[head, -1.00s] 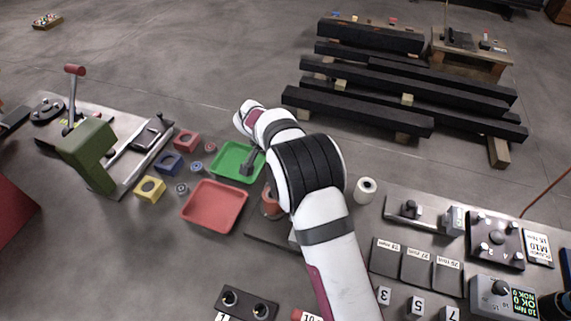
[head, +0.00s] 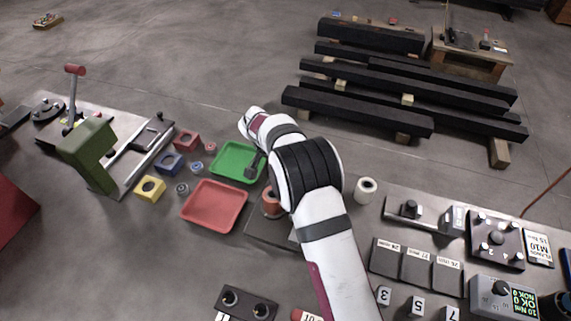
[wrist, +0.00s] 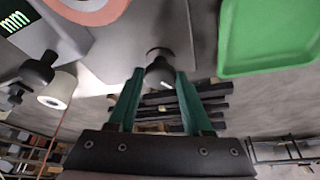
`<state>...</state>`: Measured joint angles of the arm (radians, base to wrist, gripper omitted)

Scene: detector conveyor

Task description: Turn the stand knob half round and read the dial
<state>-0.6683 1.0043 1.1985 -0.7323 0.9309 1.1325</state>
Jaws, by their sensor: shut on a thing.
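In the wrist view, my gripper (wrist: 160,82) has its two green fingers on either side of a dark round knob (wrist: 158,62) with a pale mark on it, and is shut on it. The knob stands at the end of a grey block (wrist: 150,28), which I take to be the stand. Part of a dark readout (wrist: 12,14) with green "mm" letters shows at the upper left edge; its number is cut off. In the head view, my arm hides the knob and the fingertips.
A green tray (head: 232,155) and a red tray (head: 215,205) lie left of my arm. A white roll (head: 366,188) stands to its right, near several number blocks and a torque unit (head: 488,297). A green lever press (head: 88,150) stands at the left.

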